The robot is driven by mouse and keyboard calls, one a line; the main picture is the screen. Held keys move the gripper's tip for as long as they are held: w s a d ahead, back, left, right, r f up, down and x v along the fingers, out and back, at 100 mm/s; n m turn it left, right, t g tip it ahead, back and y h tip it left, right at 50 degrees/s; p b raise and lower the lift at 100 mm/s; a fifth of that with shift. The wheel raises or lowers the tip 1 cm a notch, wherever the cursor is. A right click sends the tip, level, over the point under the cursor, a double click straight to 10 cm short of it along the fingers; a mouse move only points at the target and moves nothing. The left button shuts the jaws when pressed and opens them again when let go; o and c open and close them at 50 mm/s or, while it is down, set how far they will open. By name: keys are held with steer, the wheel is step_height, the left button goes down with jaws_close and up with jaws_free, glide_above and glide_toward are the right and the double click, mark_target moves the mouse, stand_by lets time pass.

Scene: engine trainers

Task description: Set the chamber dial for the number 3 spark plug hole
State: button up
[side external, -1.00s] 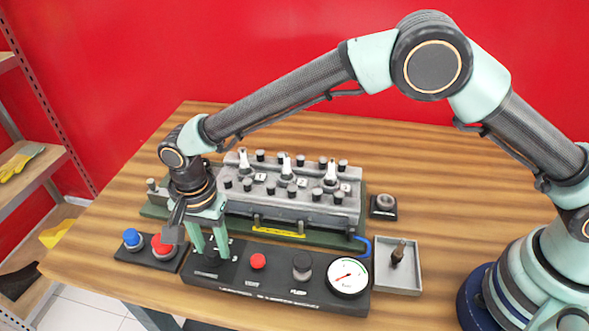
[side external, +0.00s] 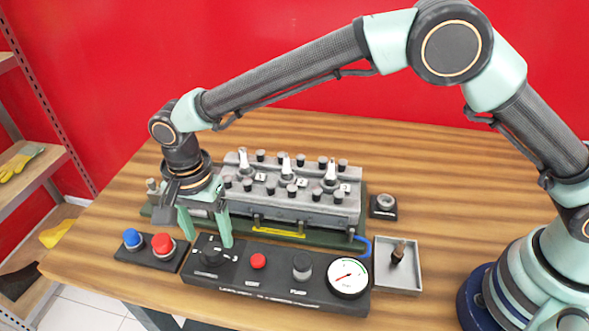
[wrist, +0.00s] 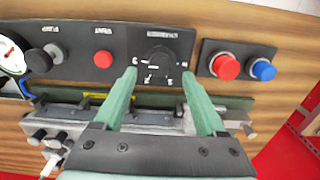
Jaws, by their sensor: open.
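The chamber dial (side external: 210,257) is a round black knob with white marks around it, at the left end of the black control panel (side external: 262,291). In the wrist view the dial (wrist: 160,59) lies just beyond my fingertips. Its pointer setting is too small to read. My gripper (side external: 205,241) is open and empty, with its two green fingers above and on either side of the dial, apart from it. The grey engine block (side external: 290,205) behind the panel has white-topped plugs and small number labels; I cannot clearly tell which hole is number 3.
The panel also has a red button (side external: 258,261), a dark knob (side external: 302,265) and a round gauge (side external: 347,278). A box with a blue button (side external: 132,238) and a red button (side external: 163,244) sits left. A grey tray (side external: 411,284) holds a dark plug at right.

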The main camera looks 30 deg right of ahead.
mark_target(213, 248)
step_height(213, 248, up, 9)
steer(key=shift+f, duration=0.2)
stand_by(0.3)
steer(key=d+r+n+t, duration=0.1)
steer(key=d+r, duration=0.3)
steer(key=d, duration=0.3)
steer(key=d+r+n+t+y, duration=0.1)
steer(key=d+r+n, duration=0.15)
steer(key=d, duration=0.45)
steer(key=d+r+n+t, duration=0.1)
steer(key=d+r, duration=0.3)
steer(key=d, duration=0.3)
steer(key=s+d+n+t, duration=0.1)
steer(key=s+d+n, duration=0.1)
steer(key=s+d, duration=0.3)
steer(key=s+d+f+n+t+h, duration=0.1)
steer(key=s+d, duration=0.4)
steer(key=d, duration=0.5)
steer(key=shift+s+f+n+t, duration=0.15)
steer(key=shift+f+n+t, duration=0.15)
steer(key=shift+n, duration=0.55)
